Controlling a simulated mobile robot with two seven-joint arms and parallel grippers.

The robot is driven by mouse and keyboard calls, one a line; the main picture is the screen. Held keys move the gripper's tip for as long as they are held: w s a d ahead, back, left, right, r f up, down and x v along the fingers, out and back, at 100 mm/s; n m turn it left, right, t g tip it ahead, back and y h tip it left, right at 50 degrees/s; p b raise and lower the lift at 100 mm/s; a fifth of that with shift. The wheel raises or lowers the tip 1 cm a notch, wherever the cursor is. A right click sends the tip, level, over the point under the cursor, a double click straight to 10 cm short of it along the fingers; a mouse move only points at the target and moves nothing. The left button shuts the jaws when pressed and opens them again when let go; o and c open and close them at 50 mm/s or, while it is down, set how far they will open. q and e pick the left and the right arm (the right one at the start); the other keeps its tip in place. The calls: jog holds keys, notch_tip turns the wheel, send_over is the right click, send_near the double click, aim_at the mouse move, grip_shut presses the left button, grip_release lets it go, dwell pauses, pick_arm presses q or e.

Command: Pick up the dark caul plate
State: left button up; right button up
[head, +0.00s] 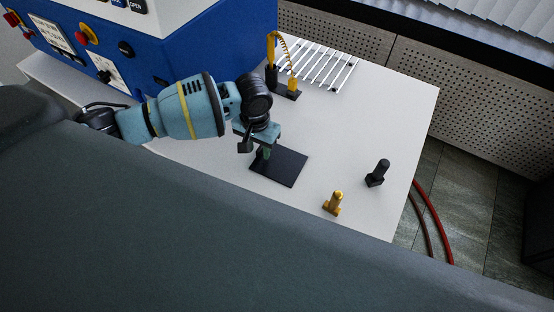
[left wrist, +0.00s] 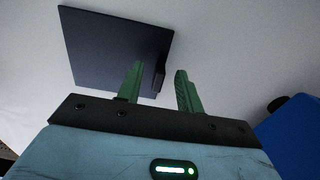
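The dark caul plate (head: 287,168) is a flat, square black plate lying on the light table in the head view. In the left wrist view the plate (left wrist: 105,45) fills the upper left, with a small dark upright tab (left wrist: 158,79) near its edge. My left gripper (head: 266,153) is over the plate's upper left part. In the left wrist view its green fingers (left wrist: 160,68) are spread, with the tab showing between them and gaps on both sides. I cannot tell how high the fingertips are above the plate. My right gripper is in neither view.
A blue press (head: 185,45) stands at the upper left. A white slatted rack (head: 325,66) and a stand with a yellow coiled cable (head: 284,88) are behind the plate. A brass fitting (head: 333,204) and a black fitting (head: 378,173) stand to its right. Red hoses (head: 434,220) lie beyond the table edge.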

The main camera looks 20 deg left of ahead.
pick_arm(q)
jog(key=shift+c, duration=0.3)
grip_shut()
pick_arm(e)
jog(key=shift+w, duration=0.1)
pick_arm(q)
jog(key=shift+w+r, duration=0.1)
jog(key=shift+r, duration=0.75)
jog(key=shift+s+a+r, duration=0.1)
jog(key=shift+s+r, duration=0.05)
jog(key=shift+r, duration=0.4)
jog(key=shift+s+a+r, duration=0.1)
jog(key=shift+r, duration=0.4)
jog(key=s+a, duration=0.2)
jog(key=s, duration=0.2)
jog(key=s+a+p, duration=0.1)
jog(key=s+a, duration=0.1)
jog(key=s, duration=0.2)
jog(key=s+a+r, duration=0.1)
jog(key=s+a, duration=0.1)
jog(key=s, duration=0.2)
jog(key=shift+a, duration=0.35)
jog(key=shift+s+a+r, duration=0.1)
jog(key=shift+s+a, duration=0.25)
jog(key=shift+s, duration=0.45)
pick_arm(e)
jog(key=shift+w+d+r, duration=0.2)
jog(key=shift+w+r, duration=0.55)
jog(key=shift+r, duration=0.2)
